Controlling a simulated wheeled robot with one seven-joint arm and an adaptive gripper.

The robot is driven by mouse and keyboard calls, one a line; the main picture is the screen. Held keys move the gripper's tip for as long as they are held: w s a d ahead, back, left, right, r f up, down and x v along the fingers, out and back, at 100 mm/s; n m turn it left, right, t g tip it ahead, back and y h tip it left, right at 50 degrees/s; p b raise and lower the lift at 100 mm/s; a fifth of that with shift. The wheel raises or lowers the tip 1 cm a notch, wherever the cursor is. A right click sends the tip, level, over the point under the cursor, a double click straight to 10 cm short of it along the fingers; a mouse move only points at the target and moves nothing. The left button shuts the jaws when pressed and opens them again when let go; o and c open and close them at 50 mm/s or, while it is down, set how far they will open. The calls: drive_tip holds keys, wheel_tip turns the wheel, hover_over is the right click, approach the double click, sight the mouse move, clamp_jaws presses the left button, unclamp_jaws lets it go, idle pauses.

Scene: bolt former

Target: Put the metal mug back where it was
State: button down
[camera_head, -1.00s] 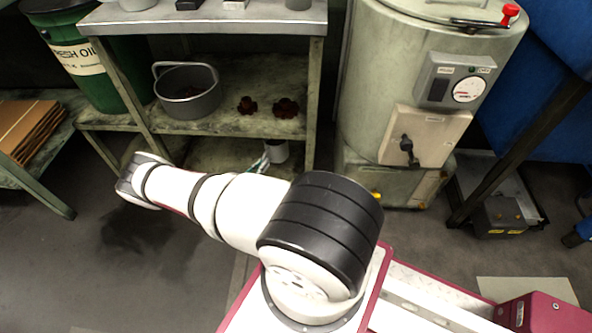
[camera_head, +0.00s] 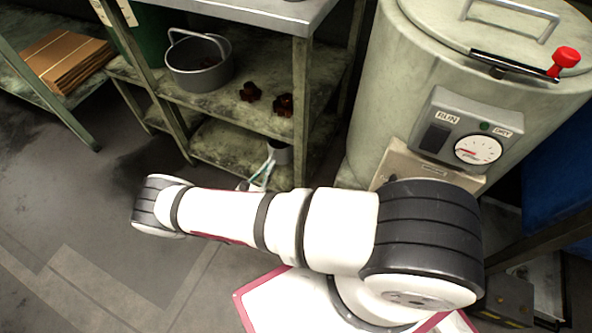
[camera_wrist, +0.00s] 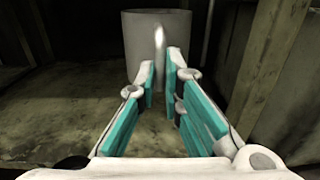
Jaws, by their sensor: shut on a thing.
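The metal mug (camera_wrist: 138,35) is a plain grey cylinder with its upright handle facing my gripper (camera_wrist: 162,68). The teal-padded fingers are closed about the handle, one on each side. In the head view the mug (camera_head: 281,153) shows at the low shelf of the metal rack (camera_head: 190,80), near its front right leg. My gripper (camera_head: 262,174) is just in front of it there, partly hidden by my arm. The mug looks upright. I cannot tell whether its base touches the shelf, as the fingers cover part of it.
A grey pot (camera_head: 200,77) and two brown knobbed pieces (camera_head: 283,105) stand on the middle shelf. A rack post (camera_wrist: 268,62) is close on the right in the wrist view. A large drum machine (camera_head: 400,70) stands right of the rack. Open floor (camera_head: 60,190) lies left.

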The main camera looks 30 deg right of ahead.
drive_tip(key=shift+f+b, duration=2.45)
drive_tip(key=shift+f, duration=2.4)
drive_tip(key=c, duration=1.7)
unclamp_jaws()
drive_tip(key=shift+f, duration=0.1)
drive_tip(key=p+v, duration=0.2)
drive_tip(key=v, duration=1)
